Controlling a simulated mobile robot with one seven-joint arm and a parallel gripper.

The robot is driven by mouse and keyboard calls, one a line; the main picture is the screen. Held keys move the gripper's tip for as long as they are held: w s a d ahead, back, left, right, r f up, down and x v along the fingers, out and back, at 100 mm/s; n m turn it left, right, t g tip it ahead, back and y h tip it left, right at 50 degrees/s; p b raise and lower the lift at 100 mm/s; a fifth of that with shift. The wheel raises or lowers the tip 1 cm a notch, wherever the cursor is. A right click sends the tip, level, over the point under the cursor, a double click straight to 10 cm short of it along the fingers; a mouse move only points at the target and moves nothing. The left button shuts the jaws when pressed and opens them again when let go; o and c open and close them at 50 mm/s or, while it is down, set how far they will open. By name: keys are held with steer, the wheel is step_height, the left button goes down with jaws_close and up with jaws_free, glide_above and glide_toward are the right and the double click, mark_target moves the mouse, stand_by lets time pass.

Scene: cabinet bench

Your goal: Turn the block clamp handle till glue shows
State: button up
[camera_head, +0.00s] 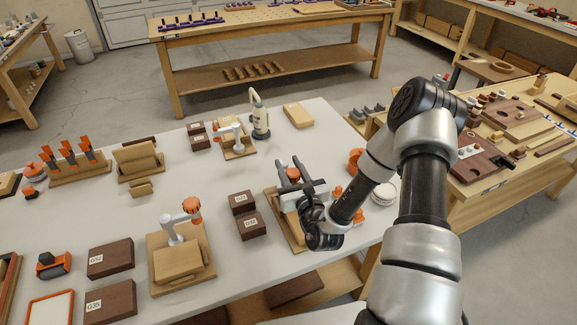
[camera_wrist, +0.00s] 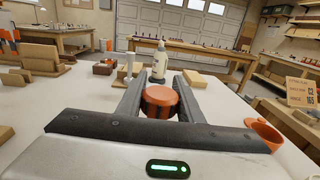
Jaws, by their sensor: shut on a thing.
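My gripper (camera_head: 288,178) is shut on the orange clamp handle (camera_head: 293,174), a round knob on a white block clamp. In the wrist view the orange handle (camera_wrist: 160,98) sits between the two dark fingers of my gripper (camera_wrist: 160,88). The clamp stands on a wooden base board (camera_head: 285,226) near the table's right side. My gripper and wrist cover most of this clamp and its block, so I cannot see the glue line there.
A similar clamp with an orange knob (camera_head: 191,204) stands at front left, another (camera_head: 235,130) farther back. A white glue bottle (camera_head: 259,120) stands behind. Dark labelled blocks (camera_head: 248,222) lie just left of my gripper. An orange cup (camera_wrist: 264,132) is close on the right.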

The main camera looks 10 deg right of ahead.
steer(key=o, duration=1.1)
steer(key=shift+c, duration=0.2)
steer(key=shift+s, duration=0.1)
steer(key=s+d, duration=0.2)
steer(key=s, duration=1.5)
steer(key=shift+d+p, duration=0.15)
steer(key=shift+p, duration=0.3)
